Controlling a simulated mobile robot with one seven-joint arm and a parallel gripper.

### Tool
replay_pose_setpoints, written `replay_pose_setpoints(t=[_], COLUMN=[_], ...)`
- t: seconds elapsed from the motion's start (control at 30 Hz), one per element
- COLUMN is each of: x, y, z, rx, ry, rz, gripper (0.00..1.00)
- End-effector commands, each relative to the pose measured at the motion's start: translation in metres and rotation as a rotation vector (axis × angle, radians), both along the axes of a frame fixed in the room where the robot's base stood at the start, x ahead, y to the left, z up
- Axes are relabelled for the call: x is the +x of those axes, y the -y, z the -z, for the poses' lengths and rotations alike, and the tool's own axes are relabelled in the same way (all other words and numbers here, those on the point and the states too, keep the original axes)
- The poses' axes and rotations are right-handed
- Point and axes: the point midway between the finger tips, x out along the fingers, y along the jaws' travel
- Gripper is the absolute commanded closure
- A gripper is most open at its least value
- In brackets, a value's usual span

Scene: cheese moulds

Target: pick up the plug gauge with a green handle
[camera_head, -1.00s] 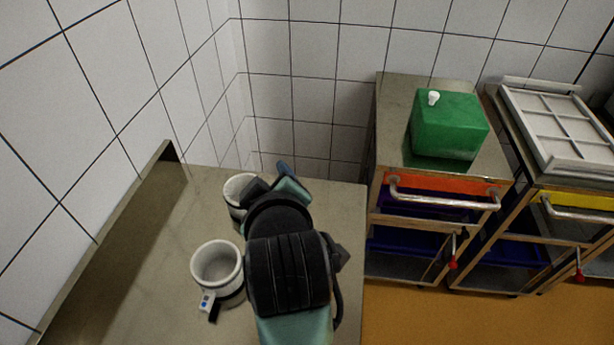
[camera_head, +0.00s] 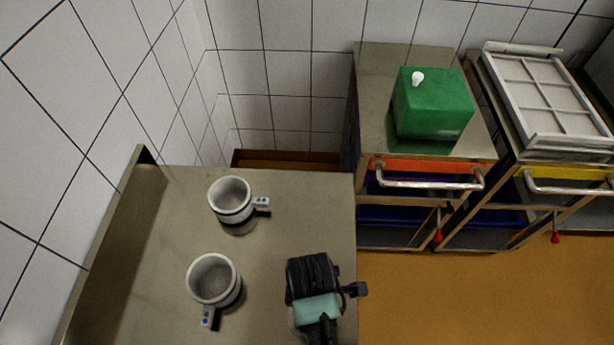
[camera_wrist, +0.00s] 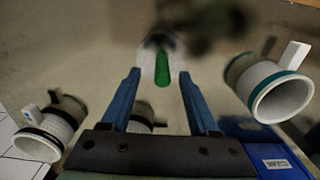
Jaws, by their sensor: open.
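The plug gauge's green handle (camera_wrist: 162,92) shows in the wrist view, ahead of my fingers and roughly centred between them. A dark, blurred part lies at its far end, and a pale patch surrounds it. My gripper (camera_wrist: 160,74) is open, its two blue fingers apart with nothing held between them. I cannot tell from this view how far the tips are from the handle. In the head view my arm's dark end is over the right front of the steel table, and I cannot make out the gauge there.
Two white moulds with dark bands (camera_head: 232,200) (camera_head: 214,280) stand on the steel table (camera_head: 165,225). The wrist view shows white moulds left (camera_wrist: 45,132) and right (camera_wrist: 282,95), and a blue box (camera_wrist: 268,152) lower right. A green box (camera_head: 433,105) sits on a trolley.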

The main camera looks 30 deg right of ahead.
Motion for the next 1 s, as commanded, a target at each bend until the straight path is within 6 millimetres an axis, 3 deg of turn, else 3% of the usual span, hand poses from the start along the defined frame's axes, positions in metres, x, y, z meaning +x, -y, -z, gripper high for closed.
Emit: replay_pose_setpoints(t=[0.4, 0.73, 1.0], x=[-0.002, -0.002, -0.002], y=[-0.006, -0.006, -0.006], z=[0.046, 0.052, 0.051], rx=[0.0, -0.001, -0.001], ry=[-0.001, 0.002, 0.002], rz=[0.001, 0.001, 0.001], gripper=[0.39, 0.39, 0.87])
